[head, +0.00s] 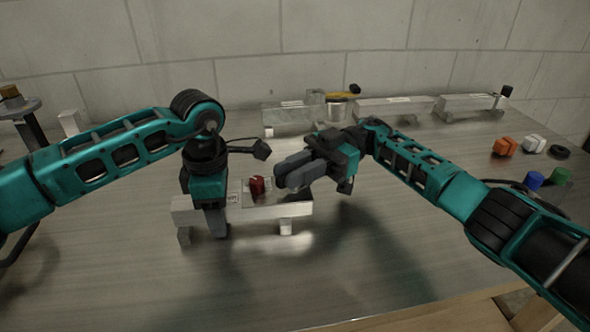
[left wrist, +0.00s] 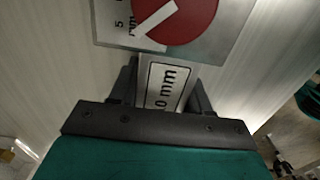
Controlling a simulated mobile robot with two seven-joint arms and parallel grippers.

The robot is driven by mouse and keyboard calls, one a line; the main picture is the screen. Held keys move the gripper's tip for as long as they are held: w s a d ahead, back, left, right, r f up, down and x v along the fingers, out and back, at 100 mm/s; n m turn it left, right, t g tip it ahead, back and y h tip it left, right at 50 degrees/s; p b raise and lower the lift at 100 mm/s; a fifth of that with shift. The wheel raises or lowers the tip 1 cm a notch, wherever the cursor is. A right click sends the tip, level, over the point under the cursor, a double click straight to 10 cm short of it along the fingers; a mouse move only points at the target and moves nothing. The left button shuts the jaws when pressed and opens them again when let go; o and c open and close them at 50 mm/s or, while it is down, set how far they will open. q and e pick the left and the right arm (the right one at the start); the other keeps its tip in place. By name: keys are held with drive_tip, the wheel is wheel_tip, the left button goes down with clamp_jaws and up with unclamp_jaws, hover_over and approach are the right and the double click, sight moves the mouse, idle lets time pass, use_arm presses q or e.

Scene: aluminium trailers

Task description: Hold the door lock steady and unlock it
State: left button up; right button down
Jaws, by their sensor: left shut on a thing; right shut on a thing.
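The door lock (head: 285,210) is a pale metal block on short feet, with a red round knob (head: 258,186) on top. In the left wrist view the red knob (left wrist: 188,12) has a white pointer line and sits on a printed plate, cut off at the top. My left gripper (head: 217,228) points down and is shut on the lock's left part; its fingers flank a "0 mm" label (left wrist: 167,85). My right gripper (head: 284,180) has its fingers close together just right of the knob, above the block. What lies between them is hidden; contact with the knob is unclear.
Metal blocks (head: 395,108) and a clear box (head: 287,119) with a yellow-handled item stand along the back by the wall. Orange (head: 504,147), white, blue and green pieces lie at the right. The metal table in front of the lock is clear.

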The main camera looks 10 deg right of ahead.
drive_tip(key=shift+f+n+g+h, duration=0.15)
drive_tip(key=shift+n+g+h, duration=0.6)
drive_tip(key=shift+g, duration=0.45)
drive_tip(key=c, duration=1)
unclamp_jaws()
drive_tip(key=shift+c, duration=0.2)
drive_tip(key=shift+m+t+y, duration=0.25)
drive_tip(key=shift+t+y, duration=0.1)
drive_tip(key=shift+t, duration=0.15)
